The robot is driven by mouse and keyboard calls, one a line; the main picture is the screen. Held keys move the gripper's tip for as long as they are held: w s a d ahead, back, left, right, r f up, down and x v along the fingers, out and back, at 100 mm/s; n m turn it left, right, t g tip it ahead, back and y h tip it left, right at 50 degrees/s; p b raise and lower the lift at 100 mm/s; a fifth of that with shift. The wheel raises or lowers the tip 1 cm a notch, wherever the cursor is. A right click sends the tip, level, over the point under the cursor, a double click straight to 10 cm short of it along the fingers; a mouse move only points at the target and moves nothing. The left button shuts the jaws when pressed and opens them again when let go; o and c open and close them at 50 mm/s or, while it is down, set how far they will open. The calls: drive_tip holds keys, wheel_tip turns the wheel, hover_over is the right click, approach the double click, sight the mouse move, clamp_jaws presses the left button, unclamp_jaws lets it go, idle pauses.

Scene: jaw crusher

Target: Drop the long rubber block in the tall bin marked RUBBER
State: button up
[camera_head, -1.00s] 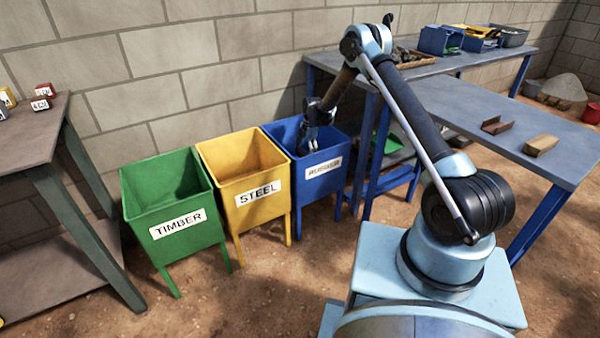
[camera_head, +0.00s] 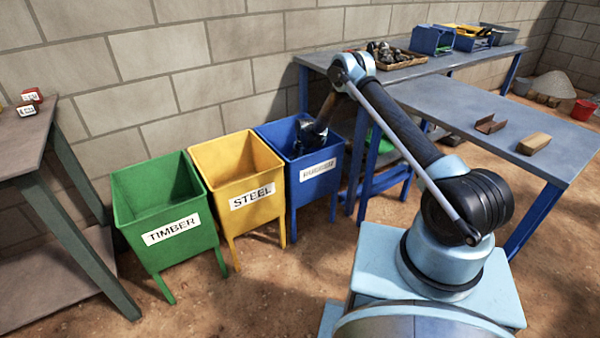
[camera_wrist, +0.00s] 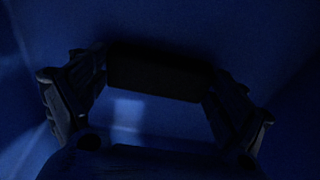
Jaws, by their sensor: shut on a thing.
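The tall blue bin (camera_head: 318,183) with the RUBBER label stands at the right end of a row of three bins. My gripper (camera_head: 303,146) reaches down inside its opening; in the head view the fingertips are hidden by the bin's walls. In the wrist view my gripper (camera_wrist: 157,84) is shut on a dark long block (camera_wrist: 155,76), held crosswise between the two fingers. Dark blue bin walls surround it there. The wrist view is too dark to tell how far the block is above the bin's floor.
A yellow STEEL bin (camera_head: 240,165) and a green TIMBER bin (camera_head: 160,205) stand to the left. A blue-legged table (camera_head: 465,120) on the right holds a brown channel piece (camera_head: 490,124) and a timber block (camera_head: 534,143). A grey table (camera_head: 25,140) stands far left.

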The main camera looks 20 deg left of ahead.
drive_tip(key=o, duration=0.9)
drive_tip(key=r, duration=0.4)
drive_tip(key=w+r, duration=0.1)
drive_tip(key=r, duration=0.3)
drive_tip(key=d+r, duration=0.1)
drive_tip(key=r, duration=0.3)
drive_tip(key=shift+w, duration=0.2)
drive_tip(key=shift+d, duration=0.1)
